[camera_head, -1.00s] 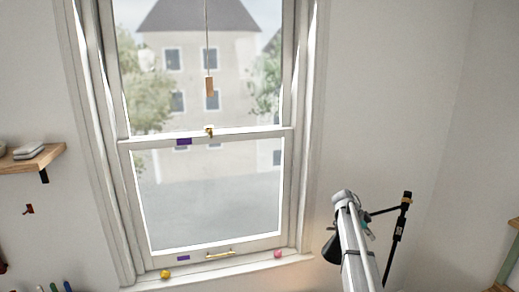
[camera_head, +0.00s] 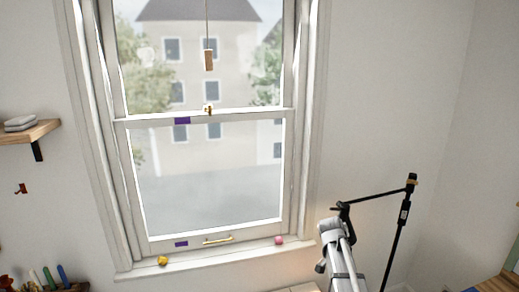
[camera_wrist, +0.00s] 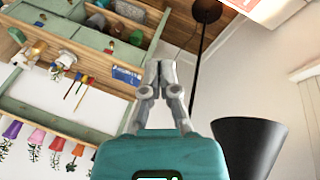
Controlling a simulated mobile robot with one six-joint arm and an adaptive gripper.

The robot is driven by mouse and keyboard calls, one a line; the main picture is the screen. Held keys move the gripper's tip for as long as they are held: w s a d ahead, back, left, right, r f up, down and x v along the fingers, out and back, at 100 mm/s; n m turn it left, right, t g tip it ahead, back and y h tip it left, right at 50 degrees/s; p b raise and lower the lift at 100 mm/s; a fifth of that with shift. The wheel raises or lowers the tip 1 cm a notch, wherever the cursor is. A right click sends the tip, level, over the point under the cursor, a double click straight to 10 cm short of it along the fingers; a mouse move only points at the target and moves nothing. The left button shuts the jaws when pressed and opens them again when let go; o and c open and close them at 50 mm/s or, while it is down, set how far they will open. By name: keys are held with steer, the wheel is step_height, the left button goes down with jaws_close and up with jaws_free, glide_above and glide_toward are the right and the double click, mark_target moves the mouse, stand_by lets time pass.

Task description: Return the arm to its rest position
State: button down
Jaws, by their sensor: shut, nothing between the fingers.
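In the wrist view my gripper (camera_wrist: 160,72) is shut, its two grey fingers together with nothing between them. The room looks strongly tilted in that view, with a green shelf unit (camera_wrist: 85,38) beyond the fingers. In the head view my arm rises from the bottom right, in front of the wall to the right of the window. I cannot make out the fingers in the head view.
A black stand (camera_head: 398,232) with a side arm is close to my arm on the right. A sash window (camera_head: 205,185) is left of it, with a yellow ball (camera_head: 162,261) and a pink ball (camera_head: 279,240) on its sill. A wooden shelf (camera_head: 35,133) is at the left.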

steer(key=s+a+f+n+t+y+b, duration=0.1)
steer(key=s+a+f+n+y+b, duration=0.3)
steer(key=s+a+f+n+b, duration=0.4)
steer(key=s+a+f+n, duration=0.2)
steer(key=s+a, duration=0.2)
steer(key=s, duration=0.3)
steer(key=shift+f+n, duration=0.25)
steer(key=shift+n, duration=0.05)
steer(key=shift+s, duration=0.1)
stand_by(2.0)
